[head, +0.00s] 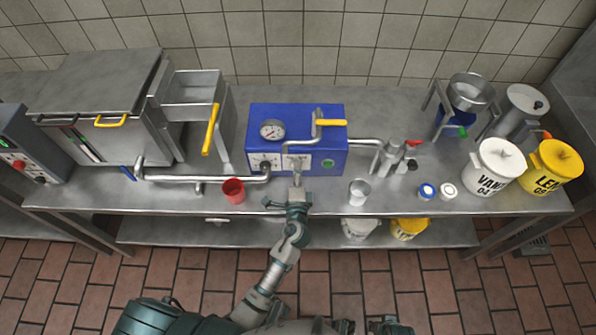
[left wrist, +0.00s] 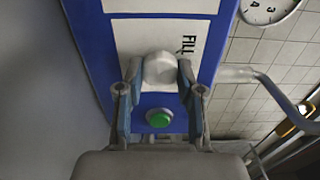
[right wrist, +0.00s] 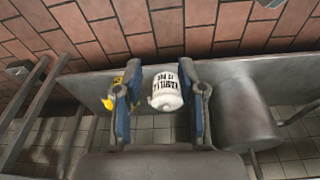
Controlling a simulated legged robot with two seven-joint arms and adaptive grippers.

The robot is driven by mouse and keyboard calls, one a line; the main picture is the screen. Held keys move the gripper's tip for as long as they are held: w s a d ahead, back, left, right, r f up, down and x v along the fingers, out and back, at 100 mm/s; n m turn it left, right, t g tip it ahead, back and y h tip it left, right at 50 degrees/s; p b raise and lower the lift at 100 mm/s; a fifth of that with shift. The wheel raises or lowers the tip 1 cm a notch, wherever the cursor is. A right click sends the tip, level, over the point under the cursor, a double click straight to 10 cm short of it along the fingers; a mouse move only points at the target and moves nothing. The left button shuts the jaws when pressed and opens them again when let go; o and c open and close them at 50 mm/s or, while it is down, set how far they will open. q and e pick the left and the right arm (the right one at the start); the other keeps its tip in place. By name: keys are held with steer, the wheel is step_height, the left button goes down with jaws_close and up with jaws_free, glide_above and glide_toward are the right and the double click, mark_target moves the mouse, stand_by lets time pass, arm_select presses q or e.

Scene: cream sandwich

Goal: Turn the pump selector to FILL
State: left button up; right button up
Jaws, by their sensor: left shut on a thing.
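The blue pump box (head: 255,118) stands on the steel bench, with a round gauge (head: 272,129) and a yellow-handled lever on top. In the left wrist view, the pale selector knob (left wrist: 160,70) sits on a white panel beside the word FILL (left wrist: 188,46), with a green button (left wrist: 158,118) near it. My left gripper (head: 297,182) is at the front of the box; in its wrist view its fingers (left wrist: 158,75) are shut on the knob. The knob's pointer direction cannot be made out. My right gripper (right wrist: 161,95) is open and empty, away from the pump.
Pipes (head: 205,179) run from the box. White VANILLA (head: 497,165) and yellow LEMON (head: 553,168) tubs stand at the right. A lower shelf (head: 290,234) runs beneath.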

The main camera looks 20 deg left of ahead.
arm_select(q)
steer(key=shift+s+f+n, duration=0.1)
steer(key=shift+f+n, duration=0.3)
arm_select(e)
steer(key=shift+v, duration=0.75)
arm_select(q)
steer(key=o, duration=1)
steer(key=shift+c, duration=0.2)
steer(key=shift+o, duration=1)
steer(key=shift+r, duration=0.15)
arm_select(e)
steer(key=shift+w+d, duration=0.1)
arm_select(q)
steer(key=shift+s+d+r, duration=0.1)
steer(key=v, duration=1.1)
steer(key=shift+s, duration=0.25)
